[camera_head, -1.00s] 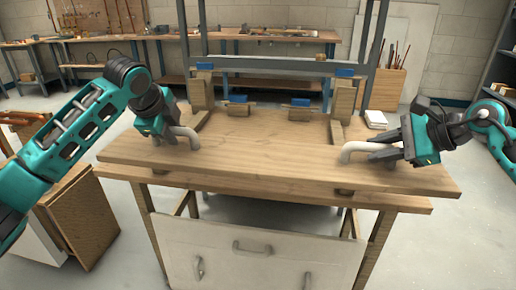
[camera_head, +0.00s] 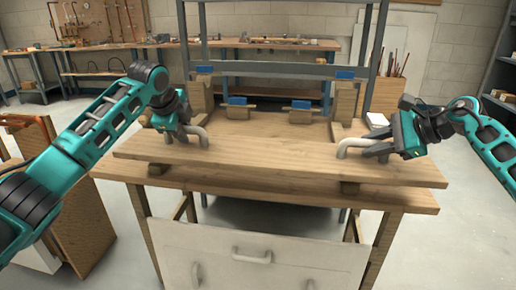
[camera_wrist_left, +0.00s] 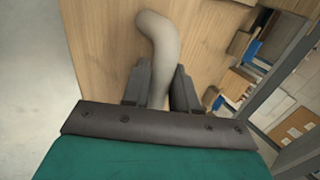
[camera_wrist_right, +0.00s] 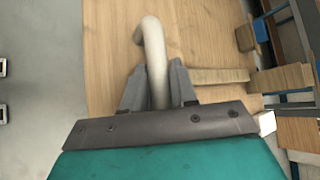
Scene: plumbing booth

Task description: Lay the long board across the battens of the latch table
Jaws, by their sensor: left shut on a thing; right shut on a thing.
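The long board (camera_head: 270,160) lies level across the front of the latch table (camera_head: 300,194), with a pale bent handle near each end. Batten ends show under its front edge at the left (camera_head: 157,169) and right (camera_head: 349,188). I cannot tell whether the board touches them. My left gripper (camera_head: 188,135) is shut on the left handle (camera_head: 202,132), also seen in the left wrist view (camera_wrist_left: 160,40). My right gripper (camera_head: 368,150) is shut on the right handle (camera_head: 345,146), also seen in the right wrist view (camera_wrist_right: 153,45).
Wooden blocks with blue tops (camera_head: 238,108) stand behind the board, before a grey metal frame (camera_head: 270,68). A white drawer front (camera_head: 260,255) is below the tabletop. Brown panels (camera_head: 75,215) stand at the left. A bin of rods (camera_head: 385,88) is behind at the right.

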